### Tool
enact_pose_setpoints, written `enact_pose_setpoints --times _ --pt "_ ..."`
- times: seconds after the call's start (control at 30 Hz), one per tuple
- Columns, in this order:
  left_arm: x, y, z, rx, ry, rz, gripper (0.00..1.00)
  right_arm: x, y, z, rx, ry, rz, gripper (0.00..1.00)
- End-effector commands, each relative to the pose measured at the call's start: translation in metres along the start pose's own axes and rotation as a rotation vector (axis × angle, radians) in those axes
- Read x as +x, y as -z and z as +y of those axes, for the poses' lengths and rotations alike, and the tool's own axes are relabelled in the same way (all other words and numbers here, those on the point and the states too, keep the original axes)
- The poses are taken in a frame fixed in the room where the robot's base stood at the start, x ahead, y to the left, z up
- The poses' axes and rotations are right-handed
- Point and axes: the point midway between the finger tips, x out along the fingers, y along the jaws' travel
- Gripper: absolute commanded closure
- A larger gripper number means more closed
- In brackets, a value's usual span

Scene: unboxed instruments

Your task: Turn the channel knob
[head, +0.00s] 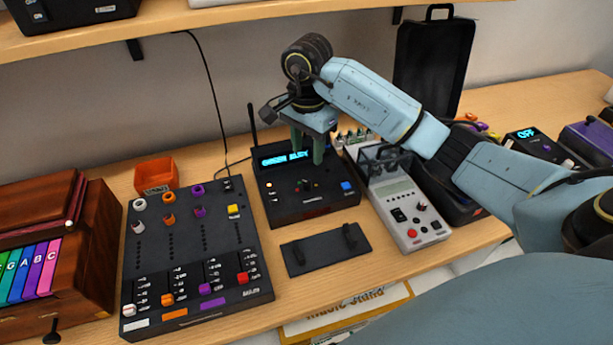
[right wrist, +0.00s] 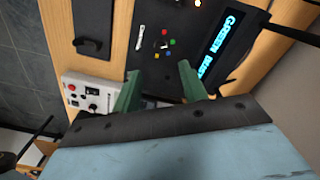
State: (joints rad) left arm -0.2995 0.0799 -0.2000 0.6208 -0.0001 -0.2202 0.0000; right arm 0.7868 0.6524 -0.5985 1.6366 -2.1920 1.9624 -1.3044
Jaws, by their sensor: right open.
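The black device (head: 288,205) with a lit cyan display stands in the middle of the table. A small dark channel knob (head: 304,185) sits on its sloped front panel, with small coloured dots around it. In the right wrist view the knob area (right wrist: 165,45) shows beyond the fingertips. My right gripper (head: 308,157) is open and empty. Its green fingers hang above the device, in front of part of the display, and look apart from the knob. In the right wrist view the gripper (right wrist: 158,82) has a clear gap between its fingers. My left gripper is not in view.
A black slider mixer (head: 190,255) stands left of the device, with an orange box (head: 155,175) behind it. A black plate (head: 325,250) lies in front. A grey instrument (head: 405,210) stands close on the right. A shelf (head: 235,14) hangs above at the back.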

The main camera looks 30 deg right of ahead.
Motion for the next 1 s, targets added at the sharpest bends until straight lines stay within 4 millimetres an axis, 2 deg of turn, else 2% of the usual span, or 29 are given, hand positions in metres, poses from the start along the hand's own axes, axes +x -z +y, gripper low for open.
enact_pose_setpoints --times 0.03,0.2,0.43,0.6,0.87,0.9,1.0 --pt "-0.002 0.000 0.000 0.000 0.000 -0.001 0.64 0.012 -0.001 0.001 0.001 -0.006 -0.004 0.57" --pt "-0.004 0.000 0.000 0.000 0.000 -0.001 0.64 0.048 -0.002 0.001 0.000 -0.004 -0.004 0.57" --pt "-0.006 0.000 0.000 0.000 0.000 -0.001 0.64 0.084 -0.002 0.000 0.000 0.000 -0.004 0.57" --pt "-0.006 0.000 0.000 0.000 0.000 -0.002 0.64 0.095 -0.001 0.000 0.000 0.001 -0.002 0.57" --pt "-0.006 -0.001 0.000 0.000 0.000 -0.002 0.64 0.096 -0.001 0.000 -0.001 0.002 -0.001 0.57" --pt "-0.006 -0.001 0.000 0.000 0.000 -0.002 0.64 0.096 -0.001 0.000 -0.001 0.002 -0.001 0.59" --pt "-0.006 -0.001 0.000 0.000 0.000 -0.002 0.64 0.096 -0.001 0.000 0.000 0.002 -0.001 0.72"
